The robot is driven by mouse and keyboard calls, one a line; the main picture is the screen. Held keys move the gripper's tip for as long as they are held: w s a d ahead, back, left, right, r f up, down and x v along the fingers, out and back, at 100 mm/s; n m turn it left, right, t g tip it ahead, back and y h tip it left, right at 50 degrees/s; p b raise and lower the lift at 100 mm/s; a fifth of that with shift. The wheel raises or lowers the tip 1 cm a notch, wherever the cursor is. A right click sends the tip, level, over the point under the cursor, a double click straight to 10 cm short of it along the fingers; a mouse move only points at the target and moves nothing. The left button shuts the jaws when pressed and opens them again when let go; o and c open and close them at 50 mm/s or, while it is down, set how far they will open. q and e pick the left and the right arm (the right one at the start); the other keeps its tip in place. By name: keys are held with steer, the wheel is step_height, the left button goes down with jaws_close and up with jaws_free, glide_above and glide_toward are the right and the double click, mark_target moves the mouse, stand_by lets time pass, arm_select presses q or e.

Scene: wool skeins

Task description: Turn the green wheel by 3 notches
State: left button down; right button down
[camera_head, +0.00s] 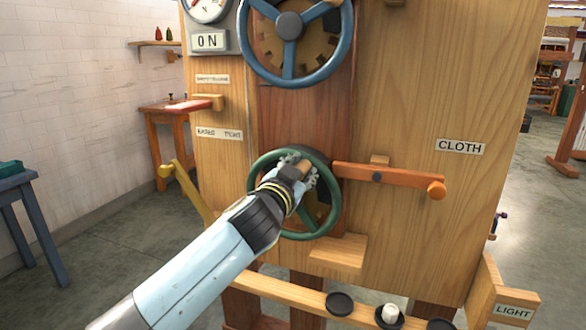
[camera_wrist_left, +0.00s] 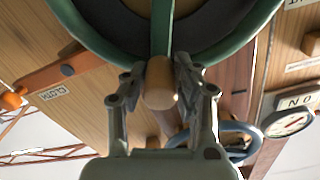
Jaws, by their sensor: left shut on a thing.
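The green wheel (camera_head: 334,205) is mounted upright on the wooden panel, below a larger blue wheel (camera_head: 289,62). My left arm reaches to the wheel's upper part. My left gripper (camera_head: 303,172) is shut on the wheel's wooden knob (camera_wrist_left: 159,84), with one finger on each side of it in the left wrist view. The wheel's rim (camera_wrist_left: 255,35) and a spoke also show there, at the top. My gripper hides the wheel's hub and part of its left side. My right gripper is not in view.
An orange lever (camera_head: 395,174) sticks out right of the wheel, and a yellow lever (camera_head: 184,186) stands to the left. A small wooden ledge (camera_head: 340,252) is just below the wheel. A rail with dark round discs (camera_head: 339,303) runs along the bottom. A gauge (camera_head: 208,8) sits above an "ON" sign.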

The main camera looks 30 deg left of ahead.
arm_select(q)
steer(key=shift+w+d+f+m+b, duration=0.15)
steer(key=shift+d+f+m, duration=0.15)
steer(key=shift+d+m, duration=0.3)
steer(key=shift+w+d+f+m+b, duration=0.15)
steer(key=shift+d+f+m, duration=0.2)
steer(key=shift+m, duration=0.35)
steer(key=shift+r, duration=0.1)
steer(key=c, duration=1)
jaws_free()
steer(key=shift+s, duration=0.15)
steer(key=v, duration=1.2)
steer(key=shift+d, duration=0.1)
